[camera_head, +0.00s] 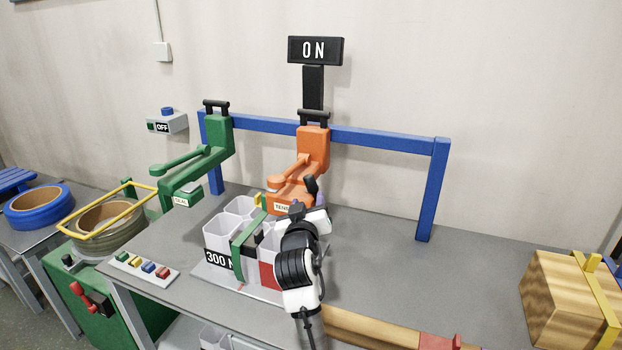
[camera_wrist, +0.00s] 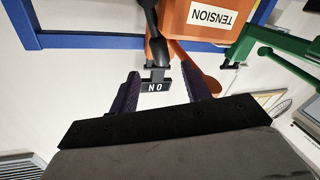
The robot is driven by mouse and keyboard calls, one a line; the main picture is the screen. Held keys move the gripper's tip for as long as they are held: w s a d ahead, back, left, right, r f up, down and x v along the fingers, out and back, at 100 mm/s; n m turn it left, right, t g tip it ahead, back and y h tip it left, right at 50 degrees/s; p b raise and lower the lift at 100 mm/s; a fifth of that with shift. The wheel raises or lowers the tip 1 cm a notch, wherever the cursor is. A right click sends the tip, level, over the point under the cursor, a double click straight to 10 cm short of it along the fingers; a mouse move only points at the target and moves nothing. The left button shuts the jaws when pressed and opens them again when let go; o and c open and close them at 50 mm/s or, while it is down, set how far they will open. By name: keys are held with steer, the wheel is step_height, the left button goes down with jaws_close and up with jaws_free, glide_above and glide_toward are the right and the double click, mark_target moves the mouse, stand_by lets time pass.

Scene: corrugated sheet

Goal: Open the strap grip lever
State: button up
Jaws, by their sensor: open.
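The orange tool (camera_head: 313,148) labelled TENSION hangs from the blue frame over the table. It fills the top of the wrist view (camera_wrist: 205,28), upside down there. A black lever with a rounded end (camera_head: 312,185) stands at its right side, and also shows in the wrist view (camera_wrist: 158,48). It appears to be the strap grip lever. An orange arm (camera_wrist: 200,70) shows beyond the fingers. My gripper (camera_wrist: 160,88) is open and empty, its dark fingers apart below the black lever. I cannot tell whether they touch it.
A green tool (camera_head: 205,155) hangs to the left. The blue frame (camera_head: 385,139) stands behind.

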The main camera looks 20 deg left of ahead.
mark_target(310, 186)
steer(key=p+x, duration=0.2)
steer(key=x, duration=0.7)
steer(key=shift+w+a+p, duration=0.15)
steer(key=shift+w+p, duration=0.2)
jaws_close()
